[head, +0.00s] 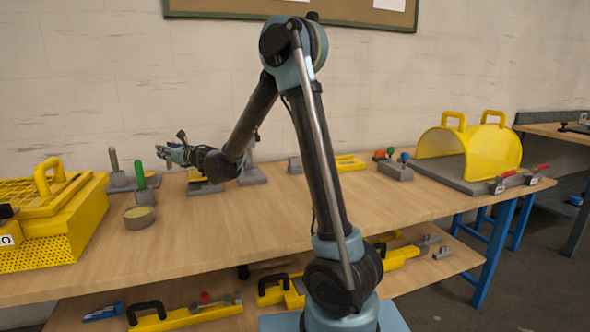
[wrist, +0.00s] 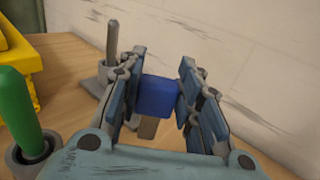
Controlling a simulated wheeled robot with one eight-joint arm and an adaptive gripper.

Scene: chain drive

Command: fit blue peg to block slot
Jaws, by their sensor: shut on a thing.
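A blue peg (wrist: 158,97) with a square-looking blue face sits between the two fingers of my gripper (wrist: 156,75) in the wrist view. My gripper is shut on it. A brownish-grey part shows just below the blue face; I cannot tell whether it belongs to the peg. In the head view my gripper (head: 166,153) hangs above the back left of the table, and the peg is too small to make out. A grey block (head: 396,171) stands right of centre on the table, with small orange, green and blue knobs on top. I cannot see its slot clearly.
A green-handled tool (head: 141,177) stands in a grey holder near my gripper. A grey post (head: 114,162) on a base stands behind it. A round tan-topped pot (head: 139,217) and a yellow crate (head: 60,230) are at left. A yellow mesh cover (head: 490,148) stands at right. The front middle is clear.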

